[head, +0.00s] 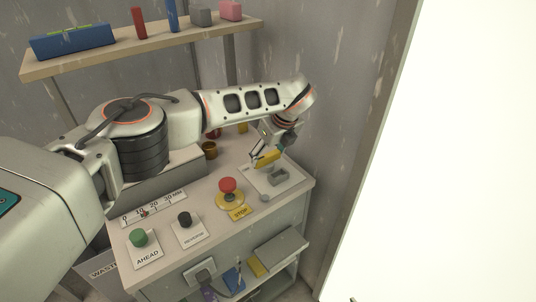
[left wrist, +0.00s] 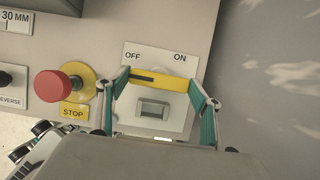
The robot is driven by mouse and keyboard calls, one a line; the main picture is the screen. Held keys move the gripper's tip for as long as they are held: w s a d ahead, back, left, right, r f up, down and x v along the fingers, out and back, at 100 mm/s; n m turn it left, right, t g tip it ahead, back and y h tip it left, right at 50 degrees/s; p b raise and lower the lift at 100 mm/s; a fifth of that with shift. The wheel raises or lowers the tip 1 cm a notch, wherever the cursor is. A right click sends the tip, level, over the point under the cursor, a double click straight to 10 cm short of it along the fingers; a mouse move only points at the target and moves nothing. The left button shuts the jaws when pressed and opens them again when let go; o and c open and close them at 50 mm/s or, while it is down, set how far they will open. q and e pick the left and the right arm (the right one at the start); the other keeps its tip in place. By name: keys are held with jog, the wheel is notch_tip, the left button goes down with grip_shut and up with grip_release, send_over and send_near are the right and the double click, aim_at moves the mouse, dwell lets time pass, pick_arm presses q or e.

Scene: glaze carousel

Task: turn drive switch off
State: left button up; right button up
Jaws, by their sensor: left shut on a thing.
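The drive switch is a grey block (head: 278,177) on a white plate at the right end of the console. In the left wrist view the grey block (left wrist: 153,108) sits below the OFF and ON labels on the plate (left wrist: 160,57). My left gripper (head: 267,154) is over this plate, its teal fingers on either side of a yellow bar (left wrist: 148,76) with a dark slot. The gripper is shut on the bar, which lies between the labels and the grey block. I cannot tell whether the bar is joined to the switch. My right gripper is not in view.
A red stop button (head: 228,185), a black REVERSE knob (head: 185,219) and a green AHEAD button (head: 138,238) stand left of the plate. A wall (head: 345,90) rises close on the right. A shelf (head: 150,50) with several blocks hangs above.

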pick_arm(q)
jog(key=shift+s+f, duration=0.1)
dwell(0.4)
jog(key=o, duration=1.1)
jog(key=shift+d+r, duration=0.1)
jog(key=shift+r, duration=0.5)
jog(key=v, duration=1.1)
jog(key=shift+s+f, duration=0.1)
jog(key=shift+f, duration=0.05)
